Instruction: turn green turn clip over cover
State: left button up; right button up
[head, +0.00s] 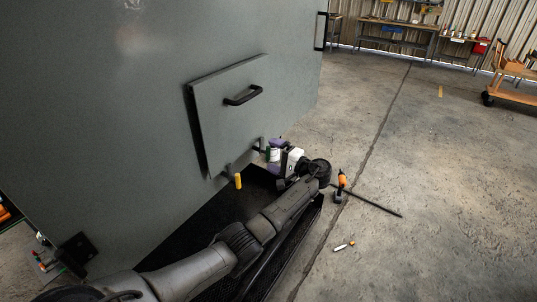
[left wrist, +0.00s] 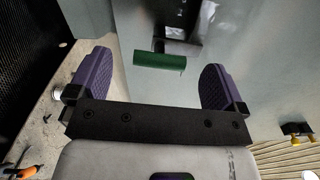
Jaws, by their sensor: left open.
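The grey cover (head: 222,120) with a dark handle sits on the front of the large enclosure, and a gap shows along its left edge. The green turn clip (left wrist: 160,61) lies crosswise between the purple fingers of my left gripper (left wrist: 155,72) in the left wrist view. The fingers are wide apart, with clear space on both sides of the clip. In the head view my left gripper (head: 275,155) is at the cover's lower right corner and mostly hides the green clip. A yellow clip (head: 238,181) hangs below the cover's lower edge. My right gripper is not in view.
A dark perforated mat (head: 262,189) lies at the enclosure's base under my left arm. An orange and black drill (head: 341,185), a dark rod (head: 372,202) and a small part (head: 343,246) lie on the floor to the right. The floor beyond is mostly free.

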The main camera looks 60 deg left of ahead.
pick_arm(q)
jog(key=v, duration=1.1)
jog(key=shift+b, duration=0.3)
jog(key=shift+d, duration=0.1)
